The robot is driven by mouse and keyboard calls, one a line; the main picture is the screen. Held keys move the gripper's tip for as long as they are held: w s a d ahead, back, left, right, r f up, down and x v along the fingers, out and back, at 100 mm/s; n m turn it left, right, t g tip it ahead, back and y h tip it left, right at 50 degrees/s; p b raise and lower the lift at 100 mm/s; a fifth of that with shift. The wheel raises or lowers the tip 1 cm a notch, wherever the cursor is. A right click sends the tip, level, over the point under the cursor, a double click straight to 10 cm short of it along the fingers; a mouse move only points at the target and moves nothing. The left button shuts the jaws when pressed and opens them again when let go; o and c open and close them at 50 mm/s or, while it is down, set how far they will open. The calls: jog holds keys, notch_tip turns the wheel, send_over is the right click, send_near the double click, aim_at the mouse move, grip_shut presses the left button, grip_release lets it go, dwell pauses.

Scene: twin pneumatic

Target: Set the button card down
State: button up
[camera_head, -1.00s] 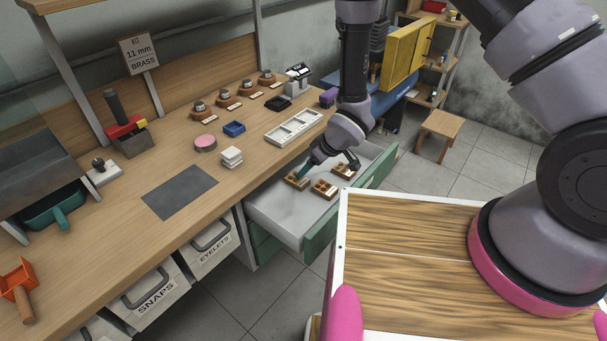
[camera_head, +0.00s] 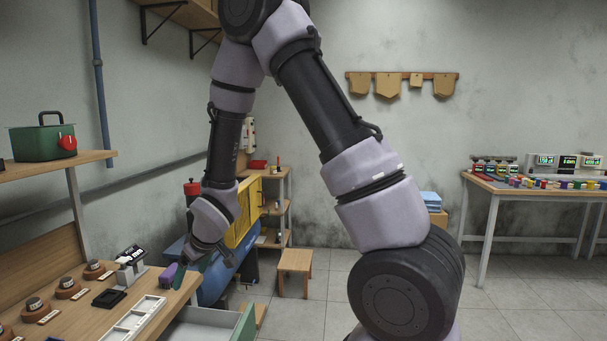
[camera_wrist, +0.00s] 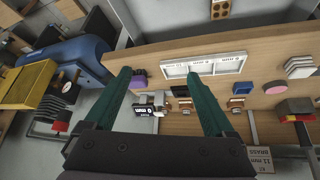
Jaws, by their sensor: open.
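My gripper (camera_head: 208,262) is raised above the far end of the workbench (camera_head: 85,322), beside the open drawer (camera_head: 195,328). In the wrist view its two teal fingers (camera_wrist: 159,74) are wide apart with nothing held between them. A small brown card with dark round spots (camera_wrist: 221,8) lies in the drawer (camera_wrist: 170,12) at the top edge of the wrist view, partly cut off and apart from the fingers. I cannot tell for sure whether it is the button card. The inside of the drawer is mostly out of the head view.
A white compartment tray (camera_head: 133,318), a purple brush-like block (camera_head: 173,275) and a small display device (camera_head: 131,262) stand on the bench near my gripper. A blue tank (camera_head: 212,282) and yellow panel (camera_head: 243,212) are beyond. A stool (camera_head: 295,262) stands on the floor.

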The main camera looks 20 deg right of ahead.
jog(key=s+d+r+m+t+h, duration=0.1)
jog(key=d+r+m, duration=0.2)
jog(key=d+r, duration=0.6)
jog(key=s+d+r+m+h, duration=0.1)
jog(key=d+r+m, duration=0.2)
jog(key=d+r, duration=0.55)
jog(key=s+d+r+m, duration=0.3)
jog(key=s+r, duration=0.4)
jog(key=s, duration=0.1)
jog(key=s+d+r+m+t, duration=0.1)
jog(key=s+d+r+m, duration=0.2)
jog(key=s+r, duration=0.4)
jog(key=shift+s+r, duration=0.35)
jog(key=shift+s, duration=0.4)
jog(key=shift+a, duration=0.1)
